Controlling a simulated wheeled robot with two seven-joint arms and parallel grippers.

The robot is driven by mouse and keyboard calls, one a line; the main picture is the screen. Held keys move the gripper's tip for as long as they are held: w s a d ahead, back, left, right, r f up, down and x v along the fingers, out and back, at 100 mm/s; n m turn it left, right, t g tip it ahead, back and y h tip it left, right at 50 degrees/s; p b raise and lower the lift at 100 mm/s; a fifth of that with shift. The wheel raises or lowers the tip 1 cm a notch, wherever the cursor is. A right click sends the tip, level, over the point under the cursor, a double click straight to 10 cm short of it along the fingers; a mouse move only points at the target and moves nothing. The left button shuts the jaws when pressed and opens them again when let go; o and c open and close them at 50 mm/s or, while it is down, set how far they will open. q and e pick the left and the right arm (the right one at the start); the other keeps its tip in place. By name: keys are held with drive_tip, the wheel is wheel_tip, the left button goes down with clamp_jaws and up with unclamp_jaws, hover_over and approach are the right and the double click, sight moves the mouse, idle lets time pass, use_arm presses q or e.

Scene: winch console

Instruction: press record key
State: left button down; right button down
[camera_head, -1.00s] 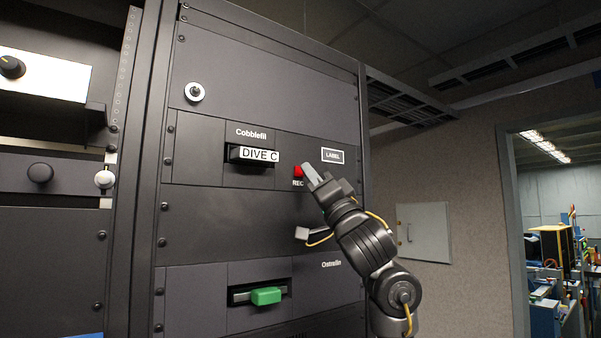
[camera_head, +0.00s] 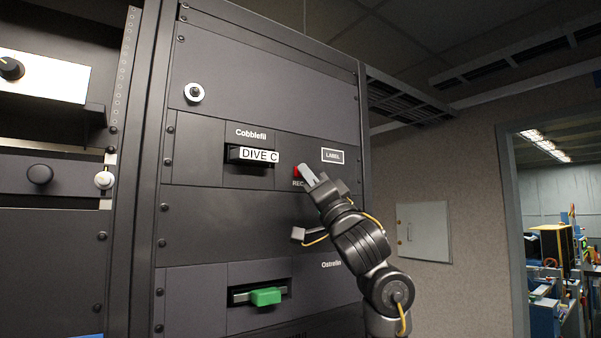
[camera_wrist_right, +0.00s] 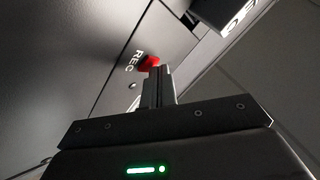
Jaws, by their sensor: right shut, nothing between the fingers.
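The red record key (camera_head: 296,170), marked REC, sits on the dark panel right of the DIVE C cartridge. My right gripper (camera_head: 305,172) is shut and empty, with its tips at the key and covering part of it in the head view. In the right wrist view the red key (camera_wrist_right: 149,62) shows just beyond the shut fingertips (camera_wrist_right: 158,70), beside the REC lettering. I cannot tell whether the tips touch the key. My left gripper is not in view.
The DIVE C cartridge (camera_head: 257,155) sticks out of its slot to the left. A LABEL plate (camera_head: 332,156) is above right.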

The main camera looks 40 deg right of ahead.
idle(0.3)
drive_tip(key=shift+s, duration=0.55)
drive_tip(key=shift+s, duration=0.1)
drive_tip(key=s, duration=0.5)
drive_tip(key=shift+s+p, duration=0.35)
drive_tip(key=shift+s, duration=0.05)
idle(0.3)
